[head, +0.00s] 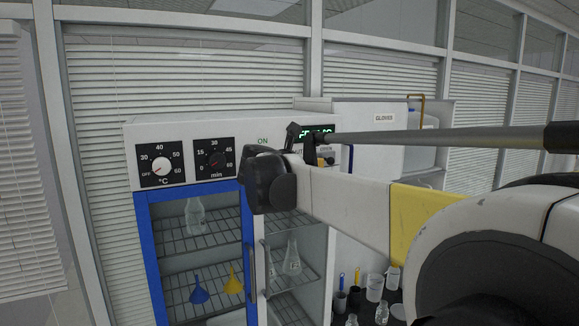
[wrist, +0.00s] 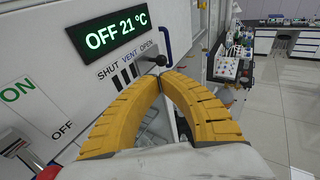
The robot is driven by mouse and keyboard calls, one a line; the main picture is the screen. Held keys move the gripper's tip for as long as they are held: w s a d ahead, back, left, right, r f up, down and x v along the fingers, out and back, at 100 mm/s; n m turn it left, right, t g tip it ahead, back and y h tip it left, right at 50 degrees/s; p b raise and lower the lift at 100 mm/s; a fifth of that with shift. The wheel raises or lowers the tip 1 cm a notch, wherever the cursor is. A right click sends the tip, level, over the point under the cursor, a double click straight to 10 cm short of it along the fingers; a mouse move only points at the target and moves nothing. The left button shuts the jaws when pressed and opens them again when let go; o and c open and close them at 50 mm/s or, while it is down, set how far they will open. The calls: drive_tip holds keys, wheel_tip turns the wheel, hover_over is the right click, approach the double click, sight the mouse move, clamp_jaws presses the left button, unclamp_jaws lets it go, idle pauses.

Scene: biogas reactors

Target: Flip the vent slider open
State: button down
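The vent slider shows in the wrist view as a dark round knob (wrist: 160,60) on the cabinet's white panel. It sits by the word OPEN, at the right end of the SHUT VENT OPEN marking. Several dark slots lie to its left. My gripper (wrist: 162,78) has two curved yellow fingers with their tips together, just below the knob. I cannot tell whether the tips touch the knob, and I see nothing held between them.
A green display (wrist: 108,38) reads OFF 21 °C. The white cabinet (head: 180,130) has two dials and a blue-framed door (head: 150,240) with glassware inside. Beakers (head: 374,287) stand at lower right. Open floor (wrist: 280,100) lies right of the cabinet.

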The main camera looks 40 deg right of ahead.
drive_tip(key=shift+b+v, duration=0.6)
drive_tip(key=shift+v, duration=2.35)
drive_tip(key=s+a+f+m+y+b, duration=0.5)
drive_tip(key=a+f+b, duration=0.5)
drive_tip(key=f, duration=1.3)
drive_tip(key=s+a+f+m+t+y+b, duration=0.1)
drive_tip(key=s+a+f+m+y+b, duration=0.4)
drive_tip(key=a+f+m+b, duration=0.4)
drive_tip(key=s+a+f+m+y+b, duration=0.4)
drive_tip(key=f+b, duration=1.4)
drive_tip(key=f, duration=1.9)
drive_tip(key=s+a+m, duration=0.1)
drive_tip(key=a+m, duration=0.3)
drive_tip(key=a, duration=0.3)
drive_tip(key=shift+s+a+f+t+y, duration=0.2)
drive_tip(key=shift+a+f+t+y, duration=0.05)
drive_tip(key=shift+a+t+y, duration=0.15)
drive_tip(key=shift+d, duration=0.1)
